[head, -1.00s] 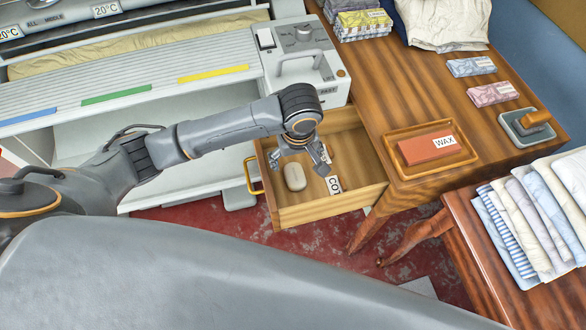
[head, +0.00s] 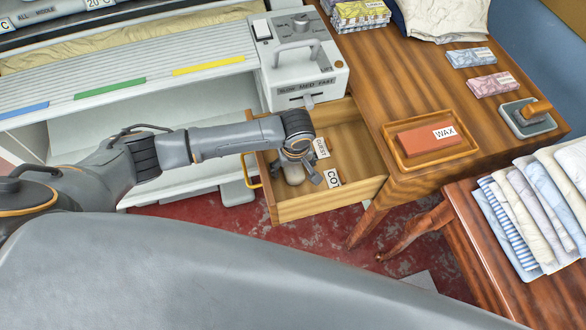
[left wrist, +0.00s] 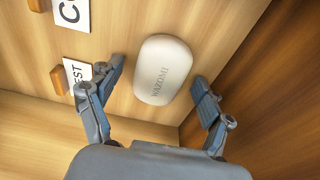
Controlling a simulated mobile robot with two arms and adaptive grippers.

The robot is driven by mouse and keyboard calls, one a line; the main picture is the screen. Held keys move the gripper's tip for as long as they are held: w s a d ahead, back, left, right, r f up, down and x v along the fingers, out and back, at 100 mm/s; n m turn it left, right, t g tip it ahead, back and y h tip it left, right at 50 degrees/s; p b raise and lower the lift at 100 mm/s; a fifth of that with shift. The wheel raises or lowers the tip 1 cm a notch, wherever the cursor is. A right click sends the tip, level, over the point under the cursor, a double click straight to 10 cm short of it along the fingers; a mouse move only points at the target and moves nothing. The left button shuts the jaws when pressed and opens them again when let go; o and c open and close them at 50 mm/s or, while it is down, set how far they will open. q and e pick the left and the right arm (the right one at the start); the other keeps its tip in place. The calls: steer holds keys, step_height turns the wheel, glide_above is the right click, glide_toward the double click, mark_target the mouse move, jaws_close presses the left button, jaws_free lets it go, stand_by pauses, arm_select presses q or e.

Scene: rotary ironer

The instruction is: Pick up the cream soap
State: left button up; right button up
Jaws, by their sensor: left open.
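The cream soap (left wrist: 162,70) is a rounded oval bar with lettering, lying on the floor of the open wooden drawer (head: 318,203). In the head view the soap (head: 293,173) is partly hidden by my left gripper (head: 299,181). In the left wrist view the open left gripper (left wrist: 158,103) has one finger on each side of the soap's near end, with gaps showing between the fingers and the soap. I cannot tell the exact height of the fingertips above the drawer floor. My right gripper is not in view.
The drawer walls surround the gripper closely. A wooden tray (head: 396,157) with a red wax block (head: 425,138) stands on the table to the right. The ironer's control box (head: 297,70) stands behind.

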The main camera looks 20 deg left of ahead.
arm_select(q)
steer(key=c, duration=1.3)
steer(key=shift+r, duration=0.1)
